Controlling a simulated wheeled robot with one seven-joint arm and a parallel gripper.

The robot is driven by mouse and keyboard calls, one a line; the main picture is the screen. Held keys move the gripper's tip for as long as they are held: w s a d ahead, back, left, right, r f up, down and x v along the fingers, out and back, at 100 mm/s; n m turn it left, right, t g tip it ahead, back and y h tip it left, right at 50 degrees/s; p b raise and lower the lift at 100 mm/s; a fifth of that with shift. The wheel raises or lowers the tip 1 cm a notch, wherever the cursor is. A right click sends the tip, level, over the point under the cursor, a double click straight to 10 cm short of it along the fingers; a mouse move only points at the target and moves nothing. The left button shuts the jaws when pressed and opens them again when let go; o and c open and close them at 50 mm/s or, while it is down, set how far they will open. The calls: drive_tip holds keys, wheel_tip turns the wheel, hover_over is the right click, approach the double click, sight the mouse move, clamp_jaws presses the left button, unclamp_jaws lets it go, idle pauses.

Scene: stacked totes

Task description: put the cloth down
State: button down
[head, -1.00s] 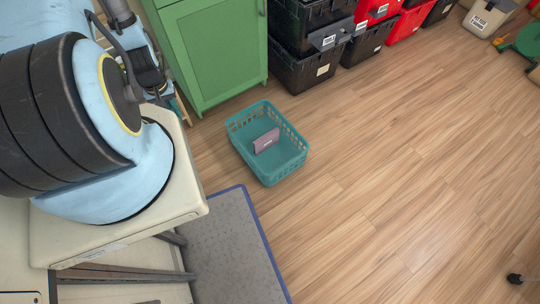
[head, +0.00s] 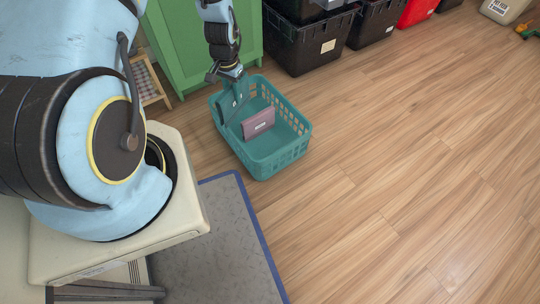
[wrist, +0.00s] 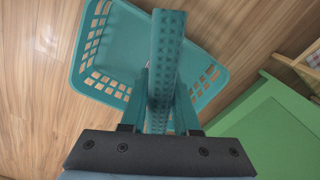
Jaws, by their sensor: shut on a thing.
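My gripper (head: 238,84) is at the back-left part of the teal basket (head: 263,163). It is shut on the cloth (head: 233,106), a teal piece that hangs down over or into the basket. In the wrist view the cloth (wrist: 166,50) is a narrow, dotted teal strip between the fingers, with the basket (wrist: 92,50) behind it. Whether the cloth's lower end touches the basket floor cannot be told. A mauve packet (head: 258,123) stands in the basket, right of the cloth.
A green cabinet (head: 190,50) stands right behind the basket. Black crates (head: 305,45) and a red crate (head: 414,12) line the back. A grey mat (head: 225,235) with a blue edge lies in front. The wooden floor (head: 420,150) to the right is clear.

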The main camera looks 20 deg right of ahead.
drive_tip(key=s+d+f+m+b, duration=0.4)
drive_tip(key=d+f+m+b, duration=0.1)
drive_tip(key=d+f+b, duration=0.7)
drive_tip(key=f+b, duration=0.2)
drive_tip(key=f, duration=0.1)
drive_tip(key=f+b, duration=0.2)
drive_tip(key=f, duration=0.1)
drive_tip(key=a+f+b, duration=0.1)
drive_tip(key=f+b, duration=0.1)
drive_tip(key=f, duration=0.1)
drive_tip(key=shift+s+f, duration=0.15)
drive_tip(key=shift+f, duration=0.25)
drive_tip(key=shift+r, duration=0.1)
drive_tip(key=c, duration=0.7)
unclamp_jaws()
drive_tip(key=shift+o, duration=0.2)
